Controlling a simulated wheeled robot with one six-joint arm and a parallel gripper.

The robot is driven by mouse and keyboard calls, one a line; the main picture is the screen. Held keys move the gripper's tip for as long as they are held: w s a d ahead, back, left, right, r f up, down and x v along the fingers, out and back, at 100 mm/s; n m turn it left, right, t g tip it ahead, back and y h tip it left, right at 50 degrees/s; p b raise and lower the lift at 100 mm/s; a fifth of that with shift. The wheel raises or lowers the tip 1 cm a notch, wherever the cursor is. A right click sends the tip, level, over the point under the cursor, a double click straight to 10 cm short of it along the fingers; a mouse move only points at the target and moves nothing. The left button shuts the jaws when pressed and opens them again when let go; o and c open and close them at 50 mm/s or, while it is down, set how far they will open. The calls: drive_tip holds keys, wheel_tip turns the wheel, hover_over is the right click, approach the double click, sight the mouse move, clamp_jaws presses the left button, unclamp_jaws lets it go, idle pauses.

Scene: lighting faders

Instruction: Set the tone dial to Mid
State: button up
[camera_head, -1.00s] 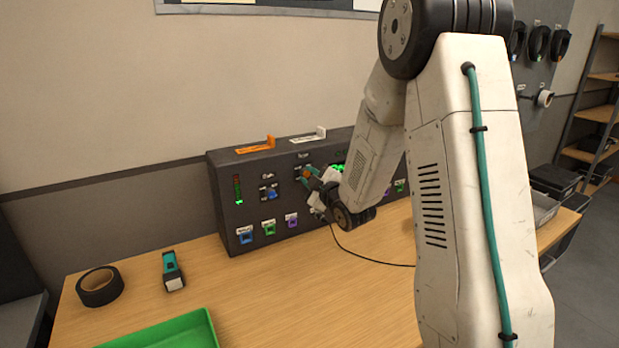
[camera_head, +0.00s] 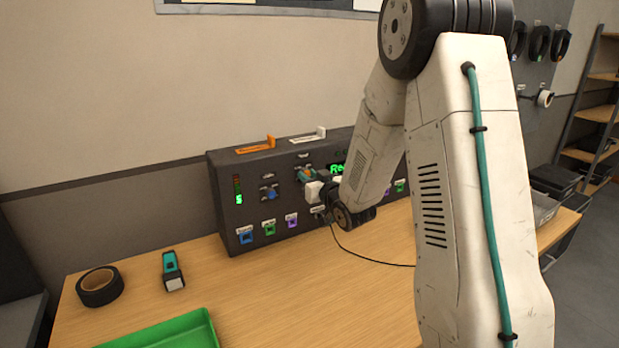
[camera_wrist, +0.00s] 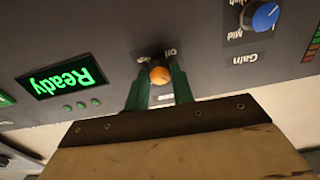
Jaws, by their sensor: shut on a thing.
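The orange tone dial (camera_wrist: 160,75) sits on the dark panel, between the two green fingers of my gripper (camera_wrist: 158,90) in the upside-down wrist view. The fingers are shut on the dial from both sides. In the head view my gripper (camera_head: 309,177) is at the panel's upper middle, and the orange dial (camera_head: 307,173) shows only in part. Its scale marks are partly covered by the fingers, and I cannot tell which mark it points at.
A blue Gain dial (camera_wrist: 264,16) is beside it, with a green "Ready" display (camera_wrist: 62,80) on the other side. Coloured buttons (camera_head: 269,228) line the panel's lower part. A tape roll (camera_head: 100,287), a teal tool (camera_head: 173,270) and a green tray (camera_head: 205,328) are on the table.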

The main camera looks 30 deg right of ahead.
drive_tip(key=shift+m, duration=8.8)
drive_tip(key=shift+f, duration=0.1)
drive_tip(key=o, duration=1)
drive_tip(key=s, duration=0.8)
